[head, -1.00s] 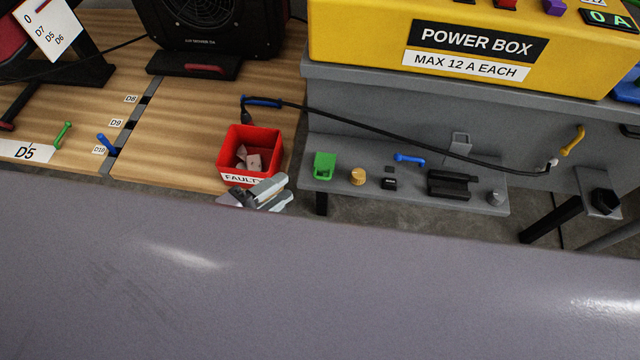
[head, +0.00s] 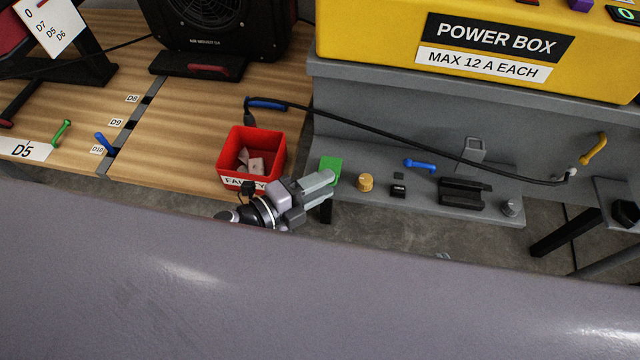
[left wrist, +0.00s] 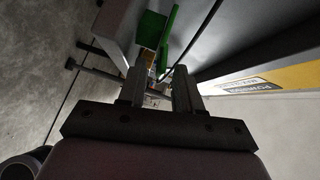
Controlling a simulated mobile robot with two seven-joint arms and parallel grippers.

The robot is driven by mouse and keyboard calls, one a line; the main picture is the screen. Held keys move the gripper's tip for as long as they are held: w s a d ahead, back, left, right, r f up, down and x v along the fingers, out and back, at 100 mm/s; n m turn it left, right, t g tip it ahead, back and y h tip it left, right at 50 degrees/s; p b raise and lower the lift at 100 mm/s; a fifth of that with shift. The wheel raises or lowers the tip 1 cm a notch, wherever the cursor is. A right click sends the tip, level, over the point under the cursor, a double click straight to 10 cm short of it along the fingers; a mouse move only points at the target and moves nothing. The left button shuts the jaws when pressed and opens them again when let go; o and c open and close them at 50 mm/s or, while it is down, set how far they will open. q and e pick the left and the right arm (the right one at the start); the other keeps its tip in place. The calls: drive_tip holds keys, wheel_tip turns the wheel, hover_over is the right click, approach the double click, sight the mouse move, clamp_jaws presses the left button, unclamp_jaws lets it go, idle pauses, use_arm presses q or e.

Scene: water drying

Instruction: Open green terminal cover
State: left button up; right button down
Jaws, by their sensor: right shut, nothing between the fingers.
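The green terminal cover (head: 333,166) is at the left end of the grey shelf in the head view, partly hidden by my left gripper. In the left wrist view the green piece (left wrist: 152,30) lies beyond the fingers, with a narrow green face angled beside it; I cannot tell whether the cover is closed. My left gripper (head: 326,184) points right at the cover's front lower edge. In the left wrist view the left gripper's fingers (left wrist: 160,92) are apart with nothing clearly held between them. Contact with the cover is unclear. My right gripper is not in view.
A red bin (head: 234,165) with pale pieces stands left of the gripper. An orange knob (head: 365,182), a black block (head: 398,191) and a blue handle (head: 420,165) are right of the cover.

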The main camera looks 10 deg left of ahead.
use_arm(q)
clamp_jaws()
idle(1.4)
